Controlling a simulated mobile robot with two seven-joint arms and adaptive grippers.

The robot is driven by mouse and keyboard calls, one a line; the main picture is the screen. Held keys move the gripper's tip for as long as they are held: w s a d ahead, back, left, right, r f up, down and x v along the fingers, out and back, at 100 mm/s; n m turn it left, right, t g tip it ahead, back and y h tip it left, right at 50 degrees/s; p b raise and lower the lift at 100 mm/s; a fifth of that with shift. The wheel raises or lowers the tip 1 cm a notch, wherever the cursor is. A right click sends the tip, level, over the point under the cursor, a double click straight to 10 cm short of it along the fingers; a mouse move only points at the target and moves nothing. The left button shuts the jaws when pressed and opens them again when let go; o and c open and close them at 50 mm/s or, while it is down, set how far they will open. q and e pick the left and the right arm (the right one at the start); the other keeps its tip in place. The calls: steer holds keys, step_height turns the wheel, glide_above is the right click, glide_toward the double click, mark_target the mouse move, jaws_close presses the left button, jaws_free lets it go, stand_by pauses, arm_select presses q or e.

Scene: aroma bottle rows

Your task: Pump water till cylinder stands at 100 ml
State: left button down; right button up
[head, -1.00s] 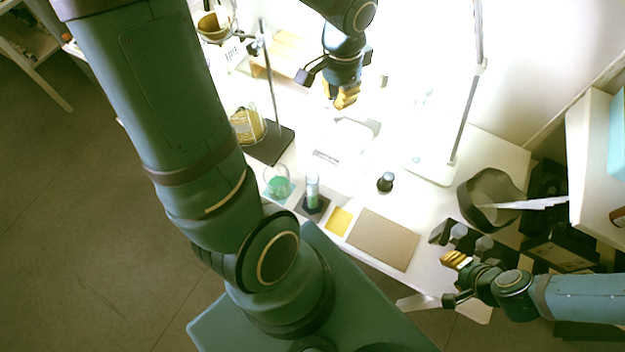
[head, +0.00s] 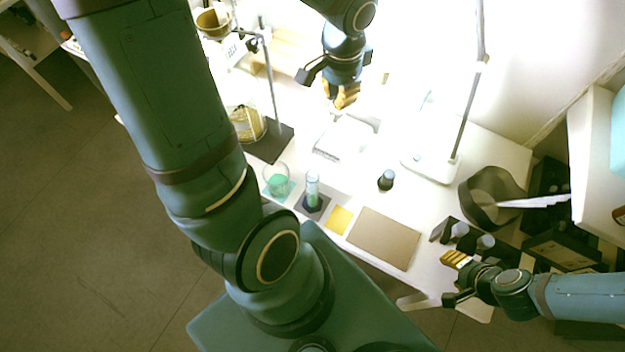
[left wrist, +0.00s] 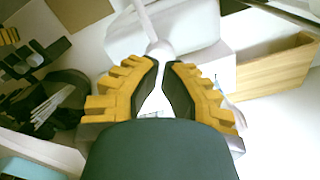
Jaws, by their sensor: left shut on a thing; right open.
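The clear cylinder (head: 312,189) stands upright on a dark square base near the table's front edge, with green liquid low inside it. Its marks are too small to read. Left of it stands a glass beaker (head: 277,182) with green liquid. My left gripper (head: 346,97) is above the back of the table, away from the cylinder. In the left wrist view my left gripper (left wrist: 163,92) has its yellow fingers close around something pale, mostly hidden, that I cannot identify. My right gripper (head: 452,277) is open and empty off the table's right front corner.
A white box (head: 344,139) lies below my left gripper. A dark-capped bottle (head: 386,180), yellow square (head: 339,219) and brown mat (head: 384,239) are right of the cylinder. A lamp base (head: 431,168), dark bowl (head: 478,208) and metal stand (head: 272,90) are obstacles.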

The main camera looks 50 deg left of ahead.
arm_select(q)
steer(key=shift+f+b, duration=1.55)
steer(key=shift+f, duration=0.45)
arm_select(e)
steer(key=shift+f, duration=1.6)
arm_select(q)
steer(key=shift+r, duration=0.2)
arm_select(e)
steer(key=shift+r, duration=0.15)
arm_select(q)
steer(key=shift+r+p, duration=1.95)
steer(key=shift+r, duration=0.25)
arm_select(e)
steer(key=shift+r, duration=1.75)
arm_select(q)
step_height(320, 180, up, 6)
steer(key=p, duration=0.4)
steer(key=shift+p, duration=0.4)
arm_select(e)
step_height(320, 180, up, 5)
steer(key=shift+f, duration=0.1)
